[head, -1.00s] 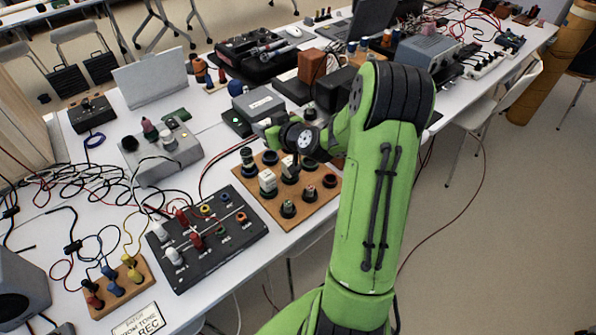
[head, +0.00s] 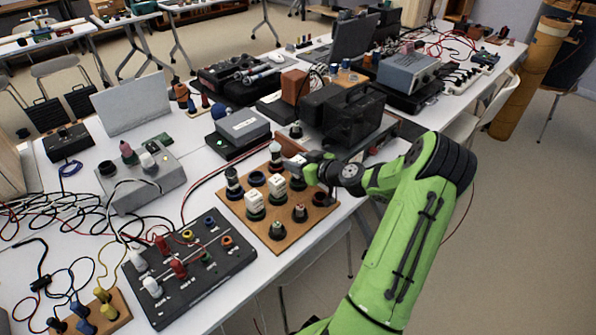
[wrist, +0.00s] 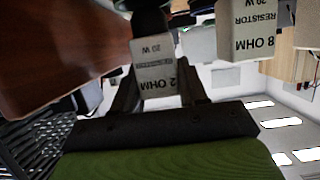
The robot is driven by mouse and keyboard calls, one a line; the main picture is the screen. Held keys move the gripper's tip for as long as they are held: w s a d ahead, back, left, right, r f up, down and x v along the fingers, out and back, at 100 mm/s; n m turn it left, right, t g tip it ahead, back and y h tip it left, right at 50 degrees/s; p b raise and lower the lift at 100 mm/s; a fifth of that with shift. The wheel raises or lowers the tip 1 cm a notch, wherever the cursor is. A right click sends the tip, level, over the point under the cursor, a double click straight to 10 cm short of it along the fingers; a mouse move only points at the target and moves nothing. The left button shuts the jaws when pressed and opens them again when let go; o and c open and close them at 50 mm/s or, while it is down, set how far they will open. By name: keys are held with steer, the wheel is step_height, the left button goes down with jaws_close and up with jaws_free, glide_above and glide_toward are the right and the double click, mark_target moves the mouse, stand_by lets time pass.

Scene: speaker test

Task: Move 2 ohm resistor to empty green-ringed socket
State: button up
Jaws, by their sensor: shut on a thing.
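My gripper (head: 306,172) is at the back right of the wooden socket board (head: 240,224). In the wrist view my gripper (wrist: 160,90) is shut on the pale 2 ohm resistor (wrist: 157,68), whose label appears upside down. In the head view my gripper hides most of this resistor. Two other white resistor blocks (head: 254,203) (head: 277,186) stand upright on the board. An 8 ohm resistor (wrist: 251,30) shows at the upper right of the wrist view. The board has dark round sockets, one with a reddish ring (head: 320,199); I cannot make out an empty green-ringed one.
A black panel (head: 205,285) with coloured knobs lies left of the board. A grey meter box (head: 243,127) and a large black case (head: 345,115) stand behind it. Dark knobs (head: 276,231) sit along the board's front. Loose wires cover the table's left side.

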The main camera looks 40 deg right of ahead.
steer(key=shift+f, duration=0.75)
steer(key=shift+f+b, duration=0.4)
steer(key=shift+b, duration=0.2)
steer(key=o, duration=1.1)
steer(key=shift+r, duration=0.1)
